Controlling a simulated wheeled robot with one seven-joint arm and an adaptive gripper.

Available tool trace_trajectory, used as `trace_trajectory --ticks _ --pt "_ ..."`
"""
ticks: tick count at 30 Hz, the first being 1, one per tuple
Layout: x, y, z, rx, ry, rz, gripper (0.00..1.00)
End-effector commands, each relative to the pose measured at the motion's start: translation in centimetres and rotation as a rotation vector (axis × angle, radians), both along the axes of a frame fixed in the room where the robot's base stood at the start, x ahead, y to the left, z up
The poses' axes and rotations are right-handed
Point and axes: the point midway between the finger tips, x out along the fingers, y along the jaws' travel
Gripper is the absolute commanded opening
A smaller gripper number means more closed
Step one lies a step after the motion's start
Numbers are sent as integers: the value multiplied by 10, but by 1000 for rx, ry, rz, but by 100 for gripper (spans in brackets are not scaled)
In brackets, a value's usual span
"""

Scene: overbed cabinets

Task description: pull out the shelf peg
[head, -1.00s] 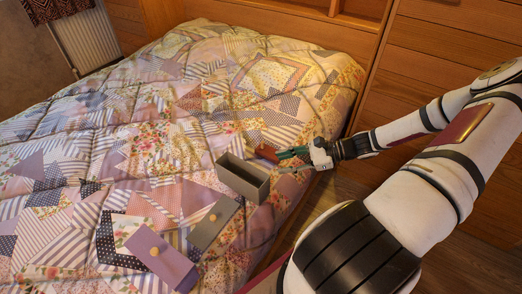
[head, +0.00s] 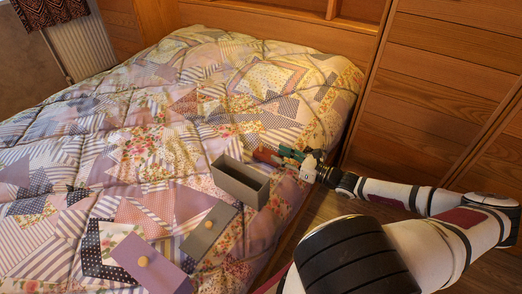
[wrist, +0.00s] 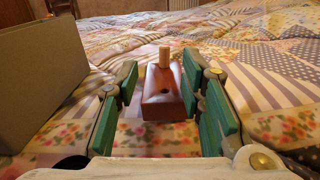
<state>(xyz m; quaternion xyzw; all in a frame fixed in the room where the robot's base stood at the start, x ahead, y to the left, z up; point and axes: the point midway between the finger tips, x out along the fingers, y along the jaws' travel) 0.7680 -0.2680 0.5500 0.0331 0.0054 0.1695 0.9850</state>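The shelf peg (wrist: 164,57) is a short pale wooden pin standing upright at the far end of a reddish-brown block (wrist: 165,92). The block has a dark empty hole nearer to me. In the head view the block (head: 265,156) lies on the quilt, just beyond my fingertips; the peg is too small to make out there. My gripper (head: 286,154) is open, with green-padded fingers. In the wrist view my gripper (wrist: 160,85) has one finger on each side of the block, with a visible gap at the left. The fingers are not closed on the peg.
An open grey box (head: 241,182) stands close to the left of my gripper; its wall (wrist: 40,80) fills the wrist view's left side. A grey knobbed panel (head: 205,235) and a purple knobbed panel (head: 150,268) lie nearer. The quilted bed (head: 110,110) is clear beyond.

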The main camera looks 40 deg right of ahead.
Motion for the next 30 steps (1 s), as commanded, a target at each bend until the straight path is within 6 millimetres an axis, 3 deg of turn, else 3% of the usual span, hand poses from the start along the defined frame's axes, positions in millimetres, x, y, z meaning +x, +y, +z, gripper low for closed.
trace_trajectory --ticks 8,18,26,30 --pt "20 6 -1 1 -1 1 36" --pt "62 16 -1 0 0 2 36" --pt "65 17 0 0 1 1 36" --pt "65 17 0 0 1 1 17"
